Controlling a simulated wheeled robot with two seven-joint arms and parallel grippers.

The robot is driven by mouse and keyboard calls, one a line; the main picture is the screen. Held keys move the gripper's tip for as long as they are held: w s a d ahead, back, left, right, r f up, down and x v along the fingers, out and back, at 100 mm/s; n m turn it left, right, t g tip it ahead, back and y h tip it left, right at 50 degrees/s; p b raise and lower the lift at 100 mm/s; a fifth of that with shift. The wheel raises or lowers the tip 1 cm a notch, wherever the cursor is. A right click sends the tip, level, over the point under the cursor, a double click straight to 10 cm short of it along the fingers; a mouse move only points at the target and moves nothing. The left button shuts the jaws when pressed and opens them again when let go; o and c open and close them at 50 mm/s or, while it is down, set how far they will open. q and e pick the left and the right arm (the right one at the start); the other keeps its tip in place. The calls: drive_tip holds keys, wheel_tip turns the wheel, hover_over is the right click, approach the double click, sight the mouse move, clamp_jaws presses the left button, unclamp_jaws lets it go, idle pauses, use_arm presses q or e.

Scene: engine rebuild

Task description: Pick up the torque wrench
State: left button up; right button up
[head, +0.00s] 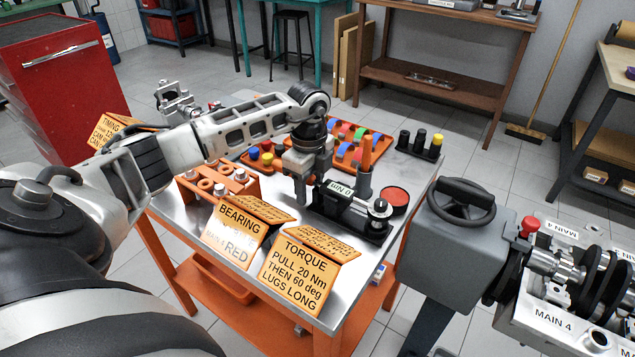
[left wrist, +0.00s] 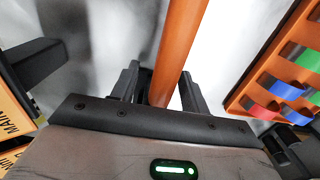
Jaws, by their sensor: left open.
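The torque wrench appears to be the upright tool with an orange handle (head: 366,152) and a grey lower part, standing on the steel-topped table (head: 180,218). My left gripper (head: 301,196) points down just left of it in the head view, over the table. In the left wrist view, an orange bar (left wrist: 178,45), likely this handle, runs between the two dark fingers (left wrist: 158,90), which are apart. I cannot tell whether it touches them. The gripper is open and holds nothing visible. My right gripper is not in view.
A black fixture labelled BIN 0 (head: 340,188) stands beside the gripper. Orange sign cards (head: 297,270) line the front edge. A tray of coloured parts (head: 352,130) lies behind; it also shows in the left wrist view (left wrist: 262,70). A red round dish (head: 395,196) sits to the right.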

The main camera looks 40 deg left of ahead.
use_arm(q)
clamp_jaws()
drive_tip(key=shift+r, duration=0.1)
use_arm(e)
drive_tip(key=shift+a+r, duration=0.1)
